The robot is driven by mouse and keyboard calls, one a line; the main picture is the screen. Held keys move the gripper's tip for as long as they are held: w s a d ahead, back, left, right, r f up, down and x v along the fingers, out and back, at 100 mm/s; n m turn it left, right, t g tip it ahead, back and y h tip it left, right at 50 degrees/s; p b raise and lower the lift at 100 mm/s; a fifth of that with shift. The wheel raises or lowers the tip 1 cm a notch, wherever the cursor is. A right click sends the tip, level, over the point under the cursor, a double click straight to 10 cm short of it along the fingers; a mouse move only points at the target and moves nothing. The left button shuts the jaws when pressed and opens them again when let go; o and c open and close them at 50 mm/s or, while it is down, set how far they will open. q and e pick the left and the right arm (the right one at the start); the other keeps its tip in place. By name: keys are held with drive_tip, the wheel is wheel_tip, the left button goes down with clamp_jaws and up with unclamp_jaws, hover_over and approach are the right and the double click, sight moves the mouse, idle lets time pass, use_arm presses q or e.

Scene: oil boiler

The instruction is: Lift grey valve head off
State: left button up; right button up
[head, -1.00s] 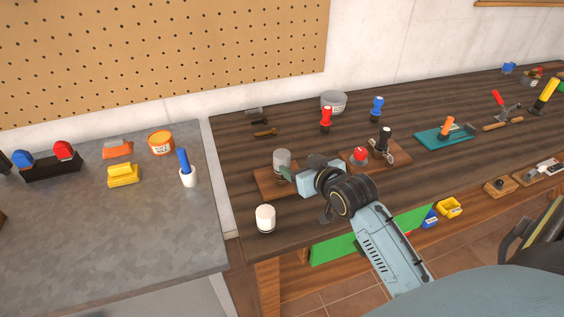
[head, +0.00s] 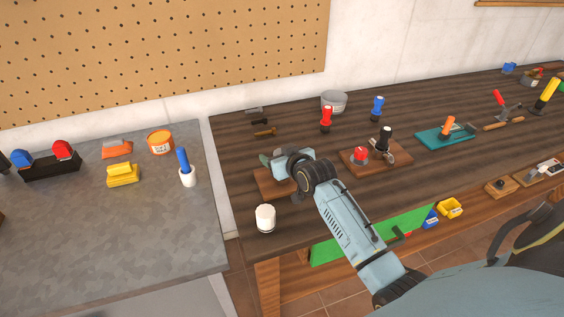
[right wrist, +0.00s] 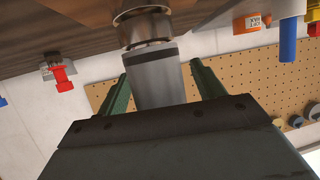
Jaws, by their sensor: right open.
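The grey valve head (right wrist: 157,80) shows in the right wrist view as a smooth grey block-like body with a round metal collar (right wrist: 145,27) beyond it. The two green fingers of my right gripper (right wrist: 160,82) stand on either side of it, open, with a gap visible on the right side. In the head view my right gripper (head: 274,158) is over the small wooden board (head: 268,186) and hides the grey valve head. My left gripper is not in view.
A white-topped jar (head: 265,218) stands in front of the board near the table edge. A second board (head: 385,163) with a red knob (head: 361,153) and a black-handled part (head: 385,138) lies to the right. A red-handled tool (head: 326,118) stands behind.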

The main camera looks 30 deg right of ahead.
drive_tip(key=shift+c, duration=0.5)
drive_tip(key=c, duration=1.1)
